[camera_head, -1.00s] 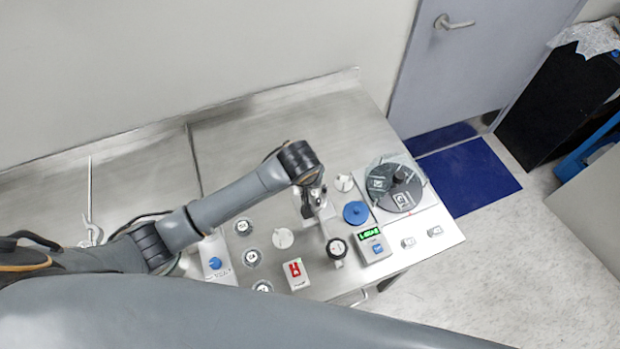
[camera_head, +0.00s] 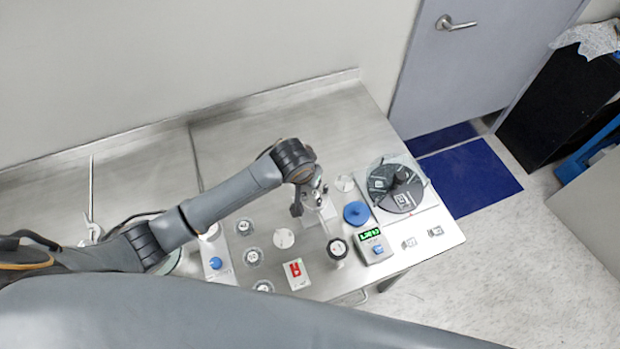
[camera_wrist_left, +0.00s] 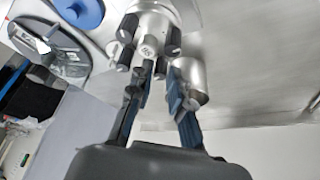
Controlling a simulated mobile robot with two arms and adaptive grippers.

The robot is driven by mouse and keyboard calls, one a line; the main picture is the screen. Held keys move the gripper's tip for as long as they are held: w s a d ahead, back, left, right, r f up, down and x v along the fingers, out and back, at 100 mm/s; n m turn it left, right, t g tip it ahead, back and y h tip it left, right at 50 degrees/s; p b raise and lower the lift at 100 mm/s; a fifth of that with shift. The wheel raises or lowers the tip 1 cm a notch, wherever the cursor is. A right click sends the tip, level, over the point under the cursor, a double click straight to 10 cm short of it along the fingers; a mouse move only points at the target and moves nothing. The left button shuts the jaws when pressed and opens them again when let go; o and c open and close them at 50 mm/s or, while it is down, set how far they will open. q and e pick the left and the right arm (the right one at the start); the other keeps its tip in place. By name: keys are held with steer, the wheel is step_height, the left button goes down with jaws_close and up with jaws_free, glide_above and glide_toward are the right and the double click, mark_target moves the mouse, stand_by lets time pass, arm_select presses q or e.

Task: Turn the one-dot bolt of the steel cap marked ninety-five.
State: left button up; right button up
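The steel cap (camera_wrist_left: 155,16) is at the top of the left wrist view, with several dark bolts around its rim. A small dark marking sits on its light face; I cannot read it surely. No bolt's dots are legible. My left gripper (camera_wrist_left: 160,78) is below the cap with its fingers apart, tips close to the lower bolts (camera_wrist_left: 160,67). I cannot tell whether they touch. In the head view my left gripper (camera_head: 309,205) stands over the middle of the bench and hides most of the cap. My right gripper is not in view.
A steel cylinder (camera_wrist_left: 190,76) stands beside the right finger. The bench's back is clear.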

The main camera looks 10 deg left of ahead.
arm_select(q)
steer(key=v, duration=1.2)
steer(key=shift+w+a, duration=0.1)
